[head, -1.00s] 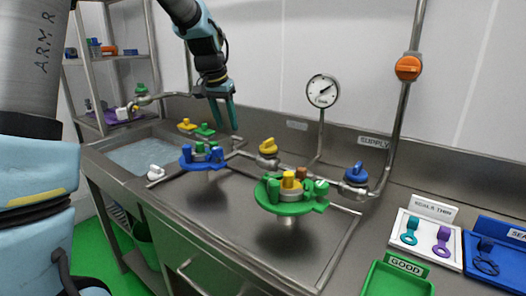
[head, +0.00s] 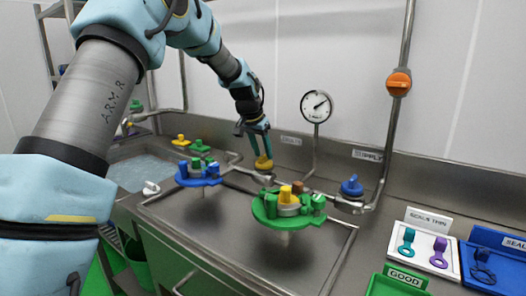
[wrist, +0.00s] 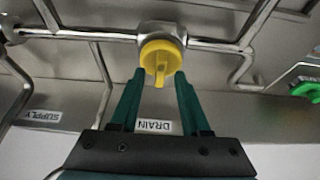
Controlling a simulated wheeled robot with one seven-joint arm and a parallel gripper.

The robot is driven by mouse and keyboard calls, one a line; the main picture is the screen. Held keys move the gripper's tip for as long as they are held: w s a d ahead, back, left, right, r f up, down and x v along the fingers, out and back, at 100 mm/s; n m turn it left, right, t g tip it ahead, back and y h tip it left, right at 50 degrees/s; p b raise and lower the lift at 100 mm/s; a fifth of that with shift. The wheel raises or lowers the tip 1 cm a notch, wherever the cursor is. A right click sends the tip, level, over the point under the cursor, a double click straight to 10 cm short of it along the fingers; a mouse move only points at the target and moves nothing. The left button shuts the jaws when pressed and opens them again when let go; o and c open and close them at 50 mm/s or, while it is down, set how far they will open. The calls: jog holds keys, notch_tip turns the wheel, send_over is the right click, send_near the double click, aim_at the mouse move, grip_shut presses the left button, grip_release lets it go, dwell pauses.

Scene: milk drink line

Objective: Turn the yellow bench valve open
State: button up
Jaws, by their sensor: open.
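The yellow bench valve (head: 263,163) sits on the pipe along the back of the steel bench. In the wrist view its round yellow knob (wrist: 161,56) shows from close up, with a raised grip bar pointing toward the gripper. My gripper (head: 256,140) is above the valve in the head view. In the wrist view its green fingers (wrist: 160,78) are open, one at each side of the knob's lower part. I cannot tell whether they touch it. A label reading DRAIN (wrist: 154,126) shows between the fingers.
A blue valve (head: 352,186) stands on the pipe to the right, near the SUPPLY label (head: 367,155). An orange valve (head: 398,82) and a gauge (head: 316,106) are above. Green (head: 270,212) and blue (head: 190,180) round fixtures with parts stand in front on the bench.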

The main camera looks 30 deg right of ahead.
jog(key=shift+w+d+f, duration=0.1)
jog(key=shift+d+f, duration=0.05)
jog(key=shift+f, duration=0.35)
grip_shut()
dwell(0.3)
